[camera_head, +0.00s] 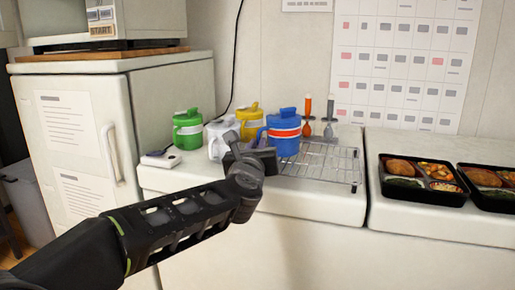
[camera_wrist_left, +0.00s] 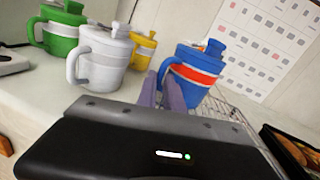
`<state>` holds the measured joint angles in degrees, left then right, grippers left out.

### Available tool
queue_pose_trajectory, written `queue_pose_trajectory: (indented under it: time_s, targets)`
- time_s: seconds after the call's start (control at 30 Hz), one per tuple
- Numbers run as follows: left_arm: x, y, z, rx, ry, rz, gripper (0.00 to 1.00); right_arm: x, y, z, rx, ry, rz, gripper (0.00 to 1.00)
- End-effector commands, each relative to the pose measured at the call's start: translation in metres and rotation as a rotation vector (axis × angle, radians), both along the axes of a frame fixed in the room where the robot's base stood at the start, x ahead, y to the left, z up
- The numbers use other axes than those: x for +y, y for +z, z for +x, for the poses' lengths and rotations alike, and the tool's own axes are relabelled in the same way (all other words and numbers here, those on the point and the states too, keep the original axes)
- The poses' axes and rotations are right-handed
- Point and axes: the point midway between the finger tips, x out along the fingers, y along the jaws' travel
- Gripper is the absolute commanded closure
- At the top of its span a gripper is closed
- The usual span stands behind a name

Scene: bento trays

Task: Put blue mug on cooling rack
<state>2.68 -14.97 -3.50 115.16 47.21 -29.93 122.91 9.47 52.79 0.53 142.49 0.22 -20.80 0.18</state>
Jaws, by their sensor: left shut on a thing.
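The blue mug (camera_head: 284,134), with a red and white band and a blue lid, is at the left end of the wire cooling rack (camera_head: 340,166). My left gripper (camera_head: 262,158) is shut on the mug's handle side. In the left wrist view the two fingers (camera_wrist_left: 172,92) close at the handle of the blue mug (camera_wrist_left: 196,75), and the rack (camera_wrist_left: 236,112) shows behind and below it. The mug looks upright in the head view. I cannot tell whether its base touches the rack. My right gripper is not in view.
A green mug (camera_head: 187,130), a white mug (camera_head: 220,138) and a yellow mug (camera_head: 249,119) stand left of the blue one. Orange and grey utensils (camera_head: 308,116) stand behind the rack. Bento trays (camera_head: 421,193) lie to the right. The rack's right part is clear.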

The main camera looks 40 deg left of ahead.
Motion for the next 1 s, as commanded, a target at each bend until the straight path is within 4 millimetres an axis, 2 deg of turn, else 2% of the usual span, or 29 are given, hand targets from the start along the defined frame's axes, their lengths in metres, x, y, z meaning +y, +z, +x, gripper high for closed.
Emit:
queue_pose_trajectory:
  time_s: [0.13,0.17,0.43,0.8,1.0]
  targets:
    - [0.0,-0.001,0.0,-0.004,0.001,0.0,1.0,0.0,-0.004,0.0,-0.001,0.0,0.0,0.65]
    - [0.0,-0.003,0.0,0.0,0.0,0.0,0.88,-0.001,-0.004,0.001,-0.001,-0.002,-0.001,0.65]
    - [0.0,-0.002,0.0,0.0,0.0,0.0,0.66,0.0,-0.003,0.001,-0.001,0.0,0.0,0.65]
    - [0.0,0.002,-0.001,0.0,0.0,0.0,0.66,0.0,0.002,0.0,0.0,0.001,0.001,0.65]
    - [-0.013,0.002,-0.024,-0.003,0.0,-0.001,0.66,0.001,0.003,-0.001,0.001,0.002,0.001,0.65]
